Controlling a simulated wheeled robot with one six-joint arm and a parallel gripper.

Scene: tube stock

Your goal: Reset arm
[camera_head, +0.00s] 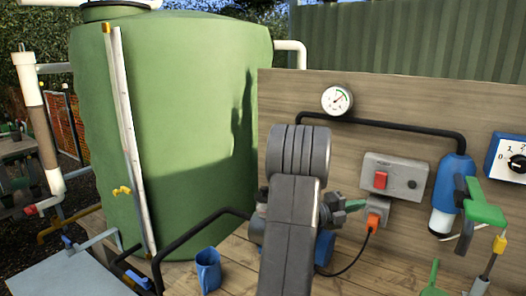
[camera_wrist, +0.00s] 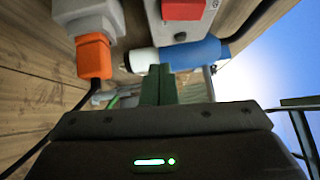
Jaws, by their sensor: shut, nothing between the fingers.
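My arm rises in the middle of the head view. My gripper (camera_head: 355,204) points right from behind it, near the wooden panel. In the wrist view, the green fingers of my gripper (camera_wrist: 158,72) are closed together with nothing between them. Their tips appear in front of a blue and white cylinder (camera_wrist: 190,53); I cannot tell the gap. The cylinder also shows in the head view (camera_head: 454,180). The grey box with a red switch (camera_head: 380,180) and the orange plug (camera_head: 374,217) are close to the gripper in the head view.
A large green tank (camera_head: 190,100) stands at the left with a white gauge strip (camera_head: 125,130). A round dial (camera_head: 337,100) and black pipe (camera_head: 400,128) are on the wooden panel (camera_head: 290,100). A blue cup (camera_head: 208,270) stands on the planks left of my arm.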

